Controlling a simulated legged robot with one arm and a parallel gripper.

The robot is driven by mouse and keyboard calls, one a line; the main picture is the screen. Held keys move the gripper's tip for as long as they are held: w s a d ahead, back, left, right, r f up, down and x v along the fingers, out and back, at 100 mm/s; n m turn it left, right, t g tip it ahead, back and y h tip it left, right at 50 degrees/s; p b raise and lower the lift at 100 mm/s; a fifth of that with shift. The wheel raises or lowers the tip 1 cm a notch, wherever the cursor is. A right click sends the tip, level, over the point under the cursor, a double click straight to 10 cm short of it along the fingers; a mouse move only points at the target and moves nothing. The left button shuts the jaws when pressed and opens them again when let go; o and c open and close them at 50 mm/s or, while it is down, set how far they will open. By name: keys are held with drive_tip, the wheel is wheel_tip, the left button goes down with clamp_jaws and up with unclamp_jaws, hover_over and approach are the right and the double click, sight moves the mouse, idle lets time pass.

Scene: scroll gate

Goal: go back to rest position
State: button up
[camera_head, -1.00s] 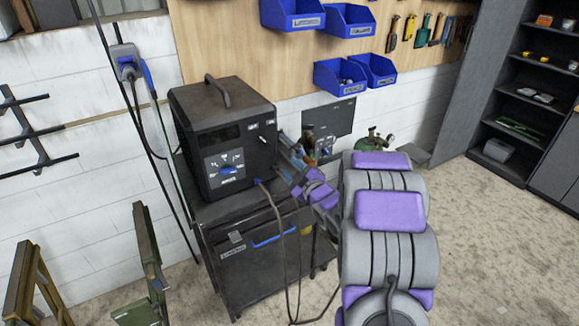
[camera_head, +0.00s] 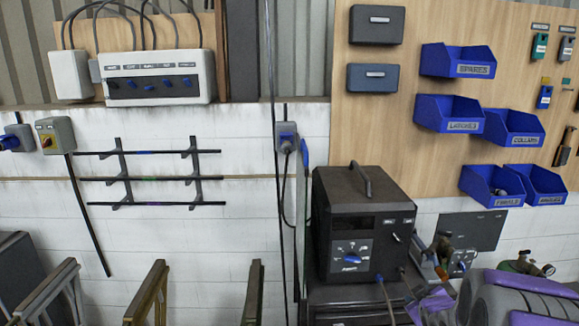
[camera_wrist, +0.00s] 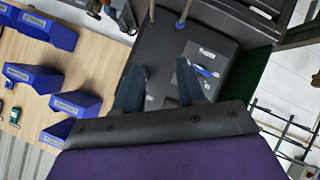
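My gripper (camera_wrist: 160,68) shows in the wrist view as two dark fingers standing apart, with nothing visible between them. In the head view, the same kind of black machine (camera_head: 355,215) with a top handle and a blue dial stands on a dark cart (camera_head: 335,295). My grey and purple arm is at the lower right of the head view, to the right of the machine. The fingers cannot be made out clearly there.
Blue bins (camera_head: 448,113) hang on the wooden board at the right. A wall rack (camera_head: 150,178) and a switch box (camera_head: 155,78) are on the left wall. Several upright frames (camera_head: 150,292) stand at the lower left. A gauge fitting (camera_head: 525,264) is near my arm.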

drive_tip(key=s+a+r+m+g, duration=0.1)
drive_tip(key=s+a+g, duration=0.3)
drive_tip(key=s, duration=0.9)
drive_tip(key=s+a+m+g+y, duration=0.1)
drive_tip(key=s+a+g, duration=0.3)
drive_tip(key=s+a, duration=0.5)
drive_tip(key=s+a+r+m+g+y, duration=0.1)
drive_tip(key=s+a+m+g, duration=0.2)
drive_tip(key=s, duration=1.5)
drive_tip(key=a+g, duration=0.2)
drive_tip(key=a, duration=0.1)
drive_tip(key=shift+a+r, duration=0.2)
drive_tip(key=shift+r, duration=0.15)
